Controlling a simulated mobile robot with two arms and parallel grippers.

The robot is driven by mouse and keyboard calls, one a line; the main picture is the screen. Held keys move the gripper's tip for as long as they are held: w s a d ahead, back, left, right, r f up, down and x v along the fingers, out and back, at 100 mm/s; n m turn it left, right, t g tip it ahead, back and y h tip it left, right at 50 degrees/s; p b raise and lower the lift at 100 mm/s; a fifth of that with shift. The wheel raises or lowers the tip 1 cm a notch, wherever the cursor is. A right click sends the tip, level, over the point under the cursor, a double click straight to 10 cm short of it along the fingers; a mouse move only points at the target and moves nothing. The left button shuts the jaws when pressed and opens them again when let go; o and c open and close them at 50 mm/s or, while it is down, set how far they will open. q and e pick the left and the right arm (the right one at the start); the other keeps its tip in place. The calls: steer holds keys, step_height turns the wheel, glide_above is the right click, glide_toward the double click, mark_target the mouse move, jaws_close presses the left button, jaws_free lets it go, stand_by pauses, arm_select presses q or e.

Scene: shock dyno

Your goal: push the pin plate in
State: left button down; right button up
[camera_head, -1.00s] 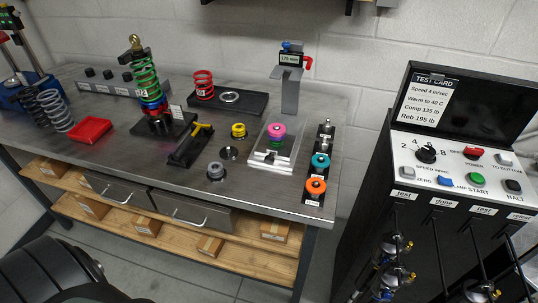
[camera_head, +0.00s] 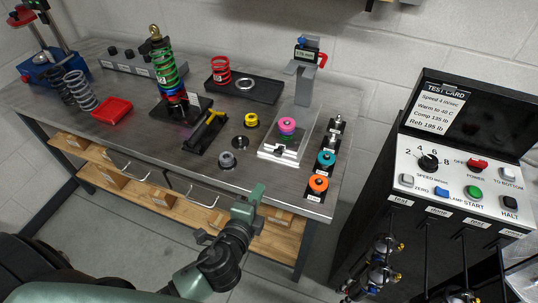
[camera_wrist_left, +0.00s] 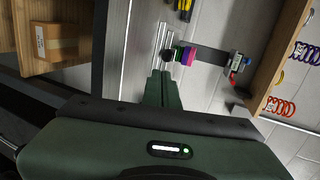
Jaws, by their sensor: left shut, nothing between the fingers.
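A pale plate fixture (camera_head: 268,152) lies on the bench, with a pink and green stack (camera_head: 287,127) standing on it. A silver sliding piece (camera_head: 284,151) sits at its front; I take this as the pin plate, but cannot be sure. The right gripper is not in view.
A digital gauge on a stand (camera_head: 306,58) is behind the fixture. Teal (camera_head: 325,159) and orange (camera_head: 318,184) ringed parts stand to its right. A grey part (camera_head: 227,160) and a yellow-handled tool (camera_head: 208,129) are left. The control console (camera_head: 455,180) stands at right.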

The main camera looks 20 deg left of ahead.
arm_select(q)
steer(key=p, duration=0.4)
glide_toward(286, 137)
steer(key=f, duration=0.1)
steer(key=a+f, duration=0.1)
steer(key=shift+s+f, duration=0.2)
steer(key=shift+f, duration=0.2)
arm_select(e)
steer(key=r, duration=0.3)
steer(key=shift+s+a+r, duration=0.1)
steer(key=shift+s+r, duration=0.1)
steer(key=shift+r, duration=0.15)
arm_select(q)
steer(key=w+b, duration=0.1)
steer(key=w, duration=0.2)
steer(key=w+b, duration=0.1)
steer(key=w, duration=0.3)
steer(key=w+b, duration=0.2)
steer(key=w, duration=0.2)
steer(key=shift+d+f, duration=0.25)
steer(key=shift+w+r, duration=0.15)
steer(key=shift+w, duration=0.05)
steer(key=shift+r, duration=0.3)
steer(key=shift+s, duration=0.1)
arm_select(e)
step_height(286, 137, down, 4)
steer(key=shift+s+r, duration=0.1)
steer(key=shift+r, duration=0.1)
